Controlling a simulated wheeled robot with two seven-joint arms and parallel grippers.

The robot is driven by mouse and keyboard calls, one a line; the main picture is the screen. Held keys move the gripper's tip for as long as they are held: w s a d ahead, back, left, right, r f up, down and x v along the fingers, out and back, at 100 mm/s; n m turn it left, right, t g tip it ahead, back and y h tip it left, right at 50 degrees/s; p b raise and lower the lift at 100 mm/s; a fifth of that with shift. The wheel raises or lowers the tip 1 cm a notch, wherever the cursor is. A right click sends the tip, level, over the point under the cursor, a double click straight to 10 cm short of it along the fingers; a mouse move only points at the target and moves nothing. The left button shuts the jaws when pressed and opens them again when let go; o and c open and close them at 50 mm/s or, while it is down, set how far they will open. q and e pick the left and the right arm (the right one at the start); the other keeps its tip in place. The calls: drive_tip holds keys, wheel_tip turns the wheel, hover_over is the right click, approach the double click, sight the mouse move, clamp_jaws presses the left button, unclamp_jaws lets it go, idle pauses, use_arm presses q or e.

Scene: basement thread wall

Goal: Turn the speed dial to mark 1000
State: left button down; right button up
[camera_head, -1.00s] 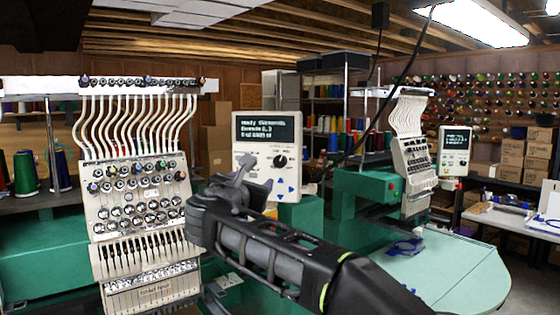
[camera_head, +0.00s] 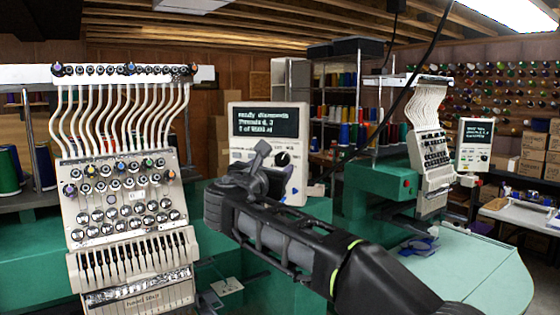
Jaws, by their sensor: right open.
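The speed dial (camera_head: 283,158) is a small round black knob on the white control panel (camera_head: 298,190), below the panel's dark text screen. A second panel (camera_head: 474,146) with its own screen stands farther back at the right. My right gripper (camera_head: 262,162) is open and empty, in front of the lower left part of the near panel, just left of the dial. It hides part of the panel's lower face. Whether it touches the panel I cannot tell. The dial's marks are too small to read. My left gripper is not in view.
A multi-needle embroidery head (camera_head: 125,220) with white thread tubes stands left of my right gripper. A second machine (camera_head: 428,150) stands behind at the right, by a pale green table (camera_head: 470,265). Green machine bodies lie below the panel.

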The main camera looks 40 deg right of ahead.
sight(281, 160)
drive_tip(key=p+x, duration=0.2)
drive_tip(key=x, duration=0.3)
drive_tip(key=shift+d+r, duration=0.1)
drive_tip(key=shift+w+d, duration=0.4)
clamp_jaws()
